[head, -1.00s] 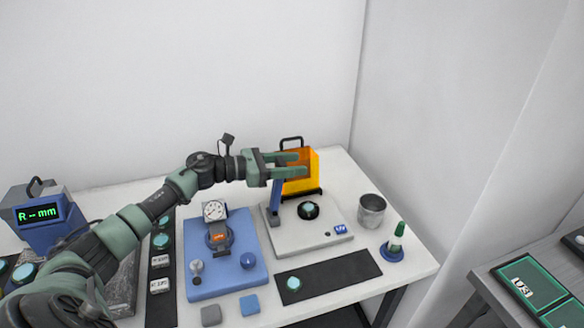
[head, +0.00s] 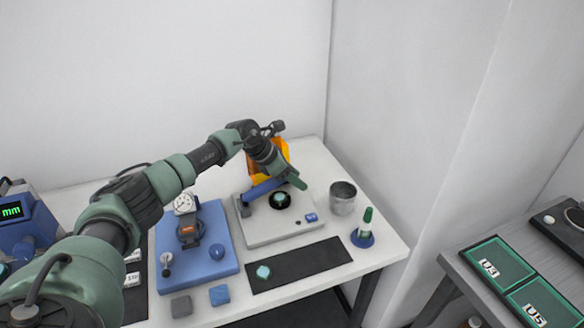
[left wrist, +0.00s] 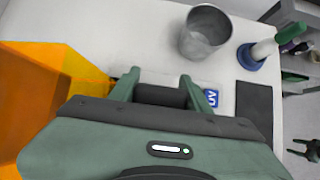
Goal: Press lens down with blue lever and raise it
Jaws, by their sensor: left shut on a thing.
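The blue lever (head: 262,189) leans far over to the right above the grey base unit (head: 258,233). My left gripper (head: 295,180) is shut on the lever's upper end, which its fingers hide. A teal lens (head: 278,200) sits in the round black holder on the base, just below the gripper and lever. Whether the lever touches the lens cannot be told. My right gripper cannot be made out.
An orange shield (head: 282,150) stands behind the gripper. A blue gauge unit (head: 200,265) is left. Another teal lens (head: 263,272) lies on the black mat (head: 315,262).

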